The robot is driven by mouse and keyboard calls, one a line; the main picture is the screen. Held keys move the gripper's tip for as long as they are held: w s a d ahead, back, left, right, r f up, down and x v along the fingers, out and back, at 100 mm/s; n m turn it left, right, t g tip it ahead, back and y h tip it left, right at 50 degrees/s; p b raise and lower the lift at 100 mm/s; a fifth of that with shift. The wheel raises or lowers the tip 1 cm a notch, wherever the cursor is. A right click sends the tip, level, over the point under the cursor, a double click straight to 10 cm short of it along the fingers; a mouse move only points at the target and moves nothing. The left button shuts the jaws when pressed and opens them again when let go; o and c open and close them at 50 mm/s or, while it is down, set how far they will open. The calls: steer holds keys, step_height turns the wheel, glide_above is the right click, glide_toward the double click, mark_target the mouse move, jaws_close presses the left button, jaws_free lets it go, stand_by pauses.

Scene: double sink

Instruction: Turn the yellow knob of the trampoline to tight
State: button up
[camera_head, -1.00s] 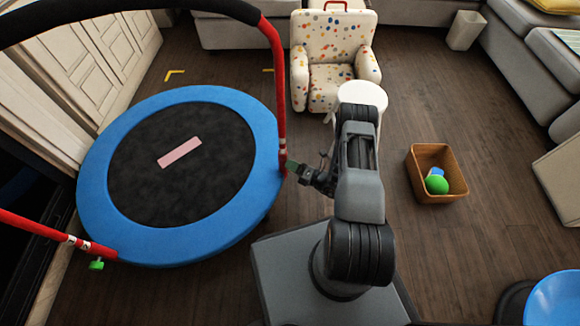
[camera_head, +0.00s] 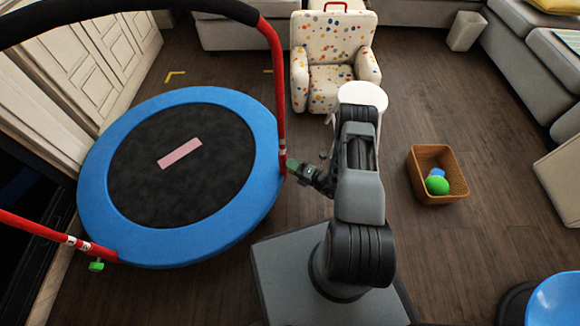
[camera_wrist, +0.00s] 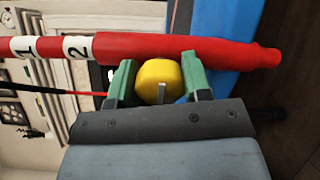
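The trampoline (camera_head: 262,130) has a blue padded rim, a black mat and red frame poles. The yellow knob (camera_wrist: 158,75) shows in the wrist view beside a red pole (camera_wrist: 120,45) with white bands marked 1 and 2. A small grey pointer stands out from the knob. My gripper (camera_wrist: 159,75) has its two green fingers on either side of the knob, close against it with hardly any gap, and looks shut on it. In the head view my gripper (camera_head: 290,166) is at the right-hand pole; the knob is hidden there.
A green knob (camera_head: 96,266) is on the left pole. A pink strip (camera_head: 180,153) lies on the mat. A dotted armchair (camera_head: 333,62) and a white stool (camera_head: 362,94) stand behind my arm. A brown basket (camera_head: 440,194) is on the right. Floor between them is clear.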

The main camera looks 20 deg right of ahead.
steer(key=o, duration=0.4)
steer(key=shift+o, duration=0.2)
steer(key=p+v, duration=0.3)
steer(key=v, duration=1)
steer(key=shift+s+d, duration=0.25)
steer(key=shift+s, duration=0.1)
